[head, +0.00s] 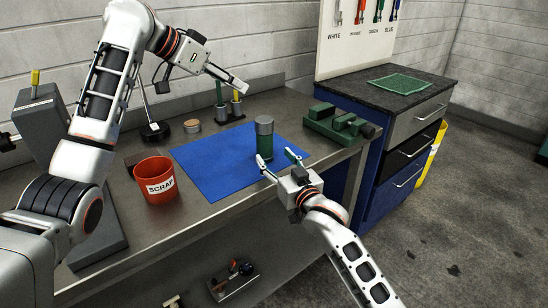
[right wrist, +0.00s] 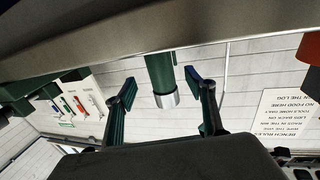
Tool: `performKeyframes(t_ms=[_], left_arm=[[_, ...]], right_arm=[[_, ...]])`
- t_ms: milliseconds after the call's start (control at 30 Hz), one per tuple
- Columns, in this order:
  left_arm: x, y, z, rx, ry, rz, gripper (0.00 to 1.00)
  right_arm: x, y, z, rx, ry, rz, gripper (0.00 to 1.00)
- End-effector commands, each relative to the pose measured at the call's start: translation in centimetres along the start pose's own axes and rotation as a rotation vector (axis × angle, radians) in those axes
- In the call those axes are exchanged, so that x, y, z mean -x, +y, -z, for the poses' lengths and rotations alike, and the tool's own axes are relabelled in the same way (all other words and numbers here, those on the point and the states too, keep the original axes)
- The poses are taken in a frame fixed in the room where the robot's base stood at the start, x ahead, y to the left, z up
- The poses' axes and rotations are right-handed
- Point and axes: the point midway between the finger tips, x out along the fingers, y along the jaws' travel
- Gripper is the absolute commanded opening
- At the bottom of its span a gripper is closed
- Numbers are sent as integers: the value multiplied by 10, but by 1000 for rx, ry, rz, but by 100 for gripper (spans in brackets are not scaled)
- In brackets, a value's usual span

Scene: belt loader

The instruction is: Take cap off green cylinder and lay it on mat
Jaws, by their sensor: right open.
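The green cylinder (head: 264,146) stands upright on the blue mat (head: 208,166), with its grey cap (head: 264,121) on top. In the right wrist view the picture is upside down, and the cylinder (right wrist: 159,68) with its silver cap (right wrist: 167,100) shows between the fingers. My right gripper (head: 276,158) is open and empty, just in front of the cylinder; its fingers show apart in the wrist view (right wrist: 160,82). I cannot tell whether they touch the cylinder. My left gripper (head: 241,86) is raised above the back of the bench, away from the cylinder; its jaw opening is unclear.
A red scrap bin (head: 156,181) stands left of the mat. A holder with upright tools (head: 230,112) and a small round tin (head: 192,126) are behind it. A green vise-like fixture (head: 335,124) is at the right. Much of the mat's left side is clear.

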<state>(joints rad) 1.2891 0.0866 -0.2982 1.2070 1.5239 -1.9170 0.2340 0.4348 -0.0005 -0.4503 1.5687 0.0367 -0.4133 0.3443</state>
Motion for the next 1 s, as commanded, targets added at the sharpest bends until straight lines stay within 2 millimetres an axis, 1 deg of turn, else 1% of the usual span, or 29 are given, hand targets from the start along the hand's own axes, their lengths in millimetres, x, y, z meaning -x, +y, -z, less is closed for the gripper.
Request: performKeyframes(t_ms=[167, 400, 600, 800, 1000], left_arm=[[0, 0, 0, 0, 0, 0, 28], [0, 0, 0, 0, 0, 0, 28], [0, 0, 0, 0, 0, 0, 28], [0, 0, 0, 0, 0, 0, 28], [0, 0, 0, 0, 0, 0, 28]], right_arm=[[-16, -1, 0, 9, -6, -1, 55], [-49, -1, 0, 8, -6, -1, 55], [-69, 0, -1, 8, -6, -2, 55], [-78, 0, -1, 8, -5, -1, 55], [-79, 0, -2, 8, -6, -1, 55]])
